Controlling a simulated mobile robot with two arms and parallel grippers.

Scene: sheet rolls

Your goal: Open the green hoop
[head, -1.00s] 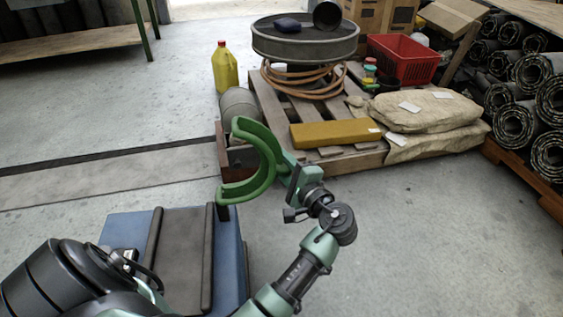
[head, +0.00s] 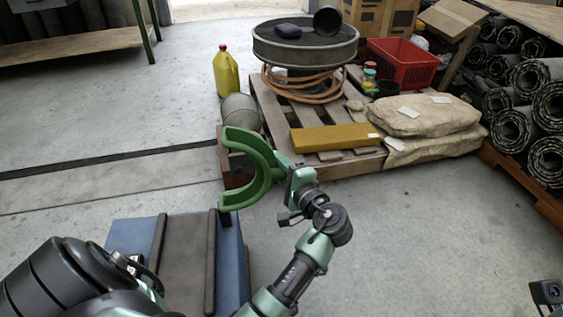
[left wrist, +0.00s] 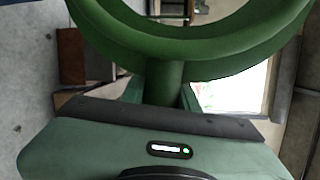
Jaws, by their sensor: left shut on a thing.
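The green hoop (head: 265,172) is a thick C-shaped ring, seen near the middle of the head view with its gap facing left. It is held up in the air, in front of the pallet's left corner. My left gripper (head: 287,172) is shut on the hoop at its right side. In the left wrist view the hoop (left wrist: 190,45) curves across the top, and a short green stem runs from it to my left gripper (left wrist: 163,98). The top of the hoop is cut off there. My right gripper's jaws are out of view.
A wooden pallet (head: 335,172) carries a yellow block (head: 332,137), sacks (head: 425,115), a coiled hose (head: 300,90) and a round grey tub (head: 300,48). Rolls (head: 540,75) are stacked right.

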